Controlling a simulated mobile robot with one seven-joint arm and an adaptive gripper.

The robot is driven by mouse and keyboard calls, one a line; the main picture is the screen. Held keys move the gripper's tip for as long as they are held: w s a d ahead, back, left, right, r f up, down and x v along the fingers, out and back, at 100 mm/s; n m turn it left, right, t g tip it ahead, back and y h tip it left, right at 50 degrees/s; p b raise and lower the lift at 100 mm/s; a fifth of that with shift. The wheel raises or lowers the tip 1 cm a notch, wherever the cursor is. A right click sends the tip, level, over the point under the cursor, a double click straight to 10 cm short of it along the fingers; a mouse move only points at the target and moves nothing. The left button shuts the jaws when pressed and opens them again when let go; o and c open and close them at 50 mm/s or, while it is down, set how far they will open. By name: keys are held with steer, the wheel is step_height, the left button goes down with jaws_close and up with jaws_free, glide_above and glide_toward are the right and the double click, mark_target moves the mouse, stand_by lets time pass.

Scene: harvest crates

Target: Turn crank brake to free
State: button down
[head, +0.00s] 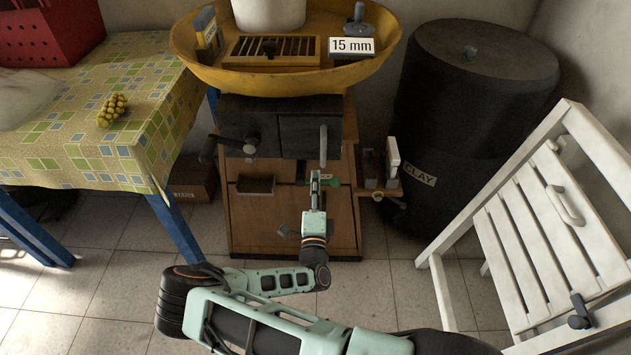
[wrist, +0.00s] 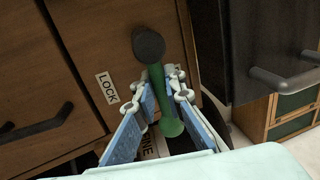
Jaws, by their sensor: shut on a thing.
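The crank brake is a green lever (wrist: 171,126) on a round dark hub (wrist: 149,44), on the front of a wooden cabinet. A bit of green (head: 333,180) shows beside my fingers in the head view. My gripper (wrist: 164,88) is shut on the green lever, with blue finger pads on both sides of its shaft. It also shows in the head view (head: 315,178), reaching the cabinet front. A LOCK label (wrist: 107,88) is left of the lever in the wrist view. Another label (wrist: 160,147), below the lever, is partly hidden by my gripper and reads "NE".
A dark box with handles (head: 312,125) sits above on the wooden cabinet (head: 340,228), under a yellow basin (head: 375,60). A black CLAY drum (head: 465,110) and white slatted chair (head: 515,240) stand right. A cloth-covered table (head: 150,140) is left.

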steer(key=c, duration=2)
jaws_free()
steer(key=shift+s, duration=0.1)
steer(key=s, duration=0.3)
steer(key=s+f, duration=0.1)
steer(key=s, duration=0.3)
steer(key=shift+s+a+f, duration=0.1)
steer(key=shift+s+f, duration=0.05)
steer(key=shift+f, duration=0.05)
